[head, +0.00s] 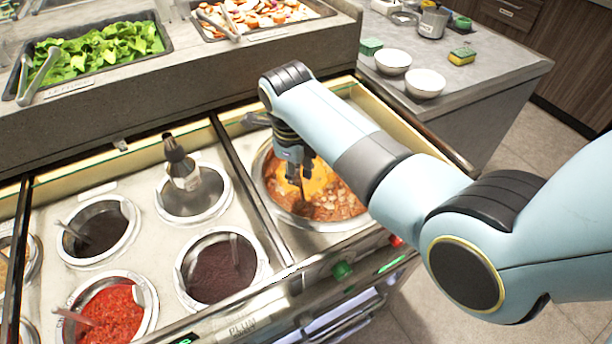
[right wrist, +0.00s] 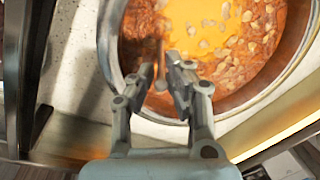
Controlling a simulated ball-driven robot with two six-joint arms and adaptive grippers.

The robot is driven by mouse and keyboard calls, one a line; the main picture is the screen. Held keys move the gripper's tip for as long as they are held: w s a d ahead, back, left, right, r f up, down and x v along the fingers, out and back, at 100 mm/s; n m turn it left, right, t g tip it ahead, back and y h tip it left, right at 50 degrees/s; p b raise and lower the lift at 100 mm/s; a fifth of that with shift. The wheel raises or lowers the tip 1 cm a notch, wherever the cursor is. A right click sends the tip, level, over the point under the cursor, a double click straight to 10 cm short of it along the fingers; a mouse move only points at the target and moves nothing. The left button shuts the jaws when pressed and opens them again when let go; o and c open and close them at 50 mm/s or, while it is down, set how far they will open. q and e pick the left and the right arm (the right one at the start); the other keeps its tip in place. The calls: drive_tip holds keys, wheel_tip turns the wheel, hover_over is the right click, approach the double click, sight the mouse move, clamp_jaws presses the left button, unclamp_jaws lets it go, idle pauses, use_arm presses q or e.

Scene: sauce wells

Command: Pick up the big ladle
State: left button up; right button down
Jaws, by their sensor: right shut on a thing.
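The big round well (head: 318,222) on the right of the counter holds a chunky red-brown stew with an orange-yellow pool. My right gripper (head: 299,178) reaches down over this well. In the right wrist view its fingers (right wrist: 163,80) are closed around a thin dark handle, which I take to be the big ladle (right wrist: 161,55). The ladle's lower part goes into the stew, so its bowl is hidden. My left gripper is in neither view.
Smaller sauce wells lie to the left: red sauce (head: 112,308), dark plum sauce (head: 222,270) and a dark sauce (head: 100,230). A raised shelf with a lettuce tray (head: 168,45) is behind. White bowls (head: 425,83) sit at back right.

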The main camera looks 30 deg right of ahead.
wheel_tip(320, 180, up, 18)
idle(0.4)
idle(0.3)
drive_tip(key=w+d+f+b, duration=0.1)
drive_tip(key=f+b, duration=0.1)
drive_tip(key=f, duration=0.6)
drive_tip(key=d+f+b, duration=0.2)
drive_tip(key=f, duration=0.6)
drive_tip(key=shift+w, duration=0.4)
drive_tip(key=shift+d, duration=0.1)
